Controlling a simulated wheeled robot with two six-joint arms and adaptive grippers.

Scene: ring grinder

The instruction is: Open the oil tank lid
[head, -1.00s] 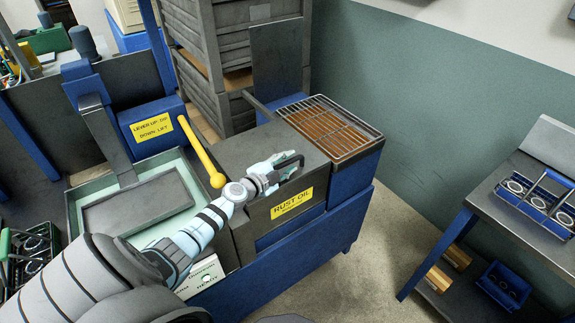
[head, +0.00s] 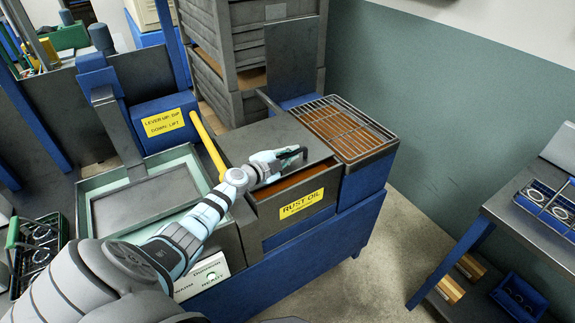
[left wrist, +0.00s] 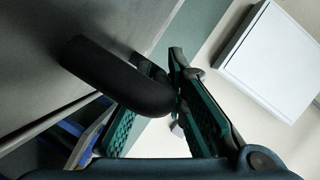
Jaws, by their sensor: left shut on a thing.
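The grey oil tank lid (head: 262,137) lies over the tank with the yellow RUST OIL label (head: 301,204). A strip of brown oil (head: 300,181) shows between the lid's front edge and the tank's front wall, so the lid is partly open. I cannot tell whether it is slid back or tilted up. My left gripper (head: 284,158) is shut on the black lid handle (head: 299,153) near the front edge. In the left wrist view the dark handle (left wrist: 115,78) runs between the green fingers (left wrist: 160,75), beside the grey lid (left wrist: 60,35). My right gripper is out of view.
A wire rack (head: 340,125) over brown oil stands right of the lid. An upright dark panel (head: 293,60) is behind. A yellow lever (head: 208,145) stands left, close to my left arm. A grey tray (head: 150,203) lies further left. A side table (head: 520,225) is at right.

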